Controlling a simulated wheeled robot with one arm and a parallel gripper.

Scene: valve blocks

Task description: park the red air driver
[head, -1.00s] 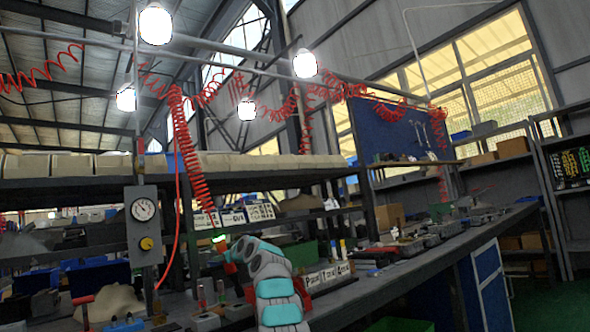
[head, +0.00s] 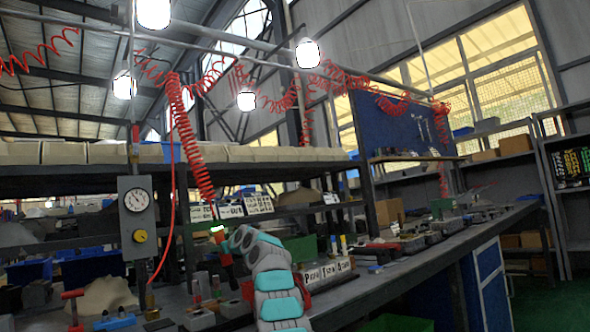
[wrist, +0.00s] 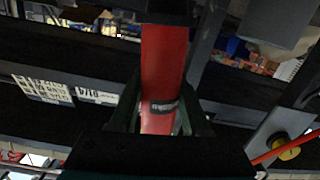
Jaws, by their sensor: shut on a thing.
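The red air driver (head: 225,256) hangs upright below the red coiled hose (head: 192,140), above the bench. My gripper (head: 222,238) is shut on it at the end of my grey and teal arm. In the wrist view the red body (wrist: 164,60) runs between the two dark fingers of my gripper (wrist: 160,112). A grey band with small marking shows near the fingers. The driver's far end is hidden by dark parts at the top of the wrist view.
A grey panel with a gauge (head: 137,215) and yellow knob stands left of the driver. A dark shelf (head: 100,178) runs behind. Valve blocks (head: 198,318) and a red T-handle (head: 74,302) sit on the bench below.

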